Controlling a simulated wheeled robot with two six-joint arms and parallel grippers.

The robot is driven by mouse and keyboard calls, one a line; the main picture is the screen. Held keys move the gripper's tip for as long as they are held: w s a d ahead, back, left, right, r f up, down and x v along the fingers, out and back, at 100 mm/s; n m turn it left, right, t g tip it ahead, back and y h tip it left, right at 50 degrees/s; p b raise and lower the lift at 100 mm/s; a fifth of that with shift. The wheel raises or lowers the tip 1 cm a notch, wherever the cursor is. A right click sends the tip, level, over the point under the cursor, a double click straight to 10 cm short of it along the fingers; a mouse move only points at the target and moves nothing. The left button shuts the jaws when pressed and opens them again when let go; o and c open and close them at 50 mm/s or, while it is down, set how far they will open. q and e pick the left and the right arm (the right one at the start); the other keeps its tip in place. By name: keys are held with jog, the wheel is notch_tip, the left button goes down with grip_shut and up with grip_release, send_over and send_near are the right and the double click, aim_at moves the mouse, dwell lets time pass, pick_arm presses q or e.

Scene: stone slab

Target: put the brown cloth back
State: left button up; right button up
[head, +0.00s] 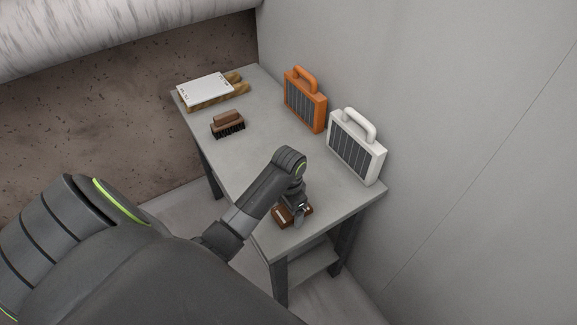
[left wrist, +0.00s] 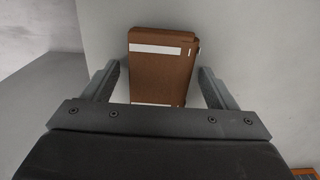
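The brown cloth (head: 281,213) is a folded brown block with white stripes, lying near the front end of the grey slab table. In the left wrist view the cloth (left wrist: 160,72) lies between my left gripper's two fingers. A gap shows on each side of it. My left gripper (head: 297,211) is over the cloth from above, pointing down, and hides part of it in the head view. The gripper (left wrist: 159,80) is open, with its fingers apart beside the cloth. My right gripper is not in view.
A white lamp-like box with a handle (head: 355,149) and an orange one (head: 304,101) stand along the wall side of the table (head: 262,155). A brush (head: 228,125) and a white book-like slab (head: 206,90) on wooden pieces (head: 241,89) lie toward the far end. The table middle is clear.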

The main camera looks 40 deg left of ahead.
pick_arm(q)
notch_tip(320, 180, up, 5)
jog(key=shift+w+r, duration=0.1)
jog(key=shift+w, duration=0.05)
notch_tip(320, 180, up, 7)
jog(key=p, duration=0.5)
dwell(0.5)
